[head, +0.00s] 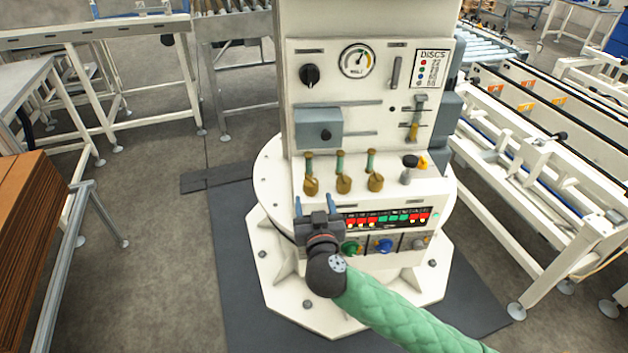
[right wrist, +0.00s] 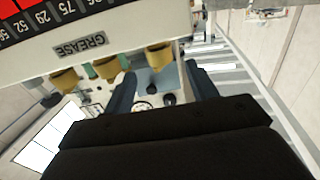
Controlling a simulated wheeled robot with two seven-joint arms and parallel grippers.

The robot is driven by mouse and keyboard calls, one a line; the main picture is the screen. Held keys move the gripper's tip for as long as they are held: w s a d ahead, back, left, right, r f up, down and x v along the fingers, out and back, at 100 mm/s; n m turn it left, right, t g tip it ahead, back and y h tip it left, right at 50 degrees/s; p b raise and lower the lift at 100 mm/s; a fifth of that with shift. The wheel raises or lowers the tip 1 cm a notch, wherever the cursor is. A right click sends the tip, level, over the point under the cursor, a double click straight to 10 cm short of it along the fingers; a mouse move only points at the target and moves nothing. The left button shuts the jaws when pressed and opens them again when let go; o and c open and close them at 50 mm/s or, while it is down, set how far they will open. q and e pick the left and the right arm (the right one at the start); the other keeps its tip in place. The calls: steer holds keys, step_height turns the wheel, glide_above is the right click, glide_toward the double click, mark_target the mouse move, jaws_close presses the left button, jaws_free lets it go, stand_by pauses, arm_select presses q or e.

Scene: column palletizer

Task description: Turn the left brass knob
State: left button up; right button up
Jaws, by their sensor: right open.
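Three brass knobs with green stems stand in a row on the white ledge of the column. The left brass knob (head: 311,186) is nearest my right gripper (head: 314,203). The middle knob (head: 343,185) and the right knob (head: 375,183) stand to its right. My right gripper is open, its two blue-grey fingers pointing at the ledge just below the left knob. In the right wrist view, which is upside down, the left knob (right wrist: 158,55) shows between the spread fingers (right wrist: 160,80), with no visible contact. My left gripper is out of view.
A lit display panel (head: 390,217) lies right of my right gripper, with coloured knobs (head: 384,245) below. A black-topped lever (head: 409,166) stands right of the brass knobs. A grey box (head: 318,128) juts out above them. Conveyor frames (head: 560,180) flank the column.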

mark_target(312, 189)
steer(key=w, duration=0.4)
steer(key=w+p, duration=0.1)
steer(key=shift+w+a+r, duration=0.1)
steer(key=shift+w+a, duration=0.25)
steer(key=shift+w, duration=0.05)
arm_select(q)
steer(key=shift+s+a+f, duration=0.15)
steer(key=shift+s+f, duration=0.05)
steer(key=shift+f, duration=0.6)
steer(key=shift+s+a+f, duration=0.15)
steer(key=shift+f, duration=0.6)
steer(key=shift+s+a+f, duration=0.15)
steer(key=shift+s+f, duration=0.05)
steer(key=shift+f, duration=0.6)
arm_select(e)
steer(key=shift+w+a, duration=0.1)
steer(key=shift+w, duration=0.6)
steer(key=shift+c, duration=0.3)
steer(key=c, duration=0.9)
arm_select(q)
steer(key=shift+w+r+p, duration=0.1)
steer(key=shift+p, duration=0.2)
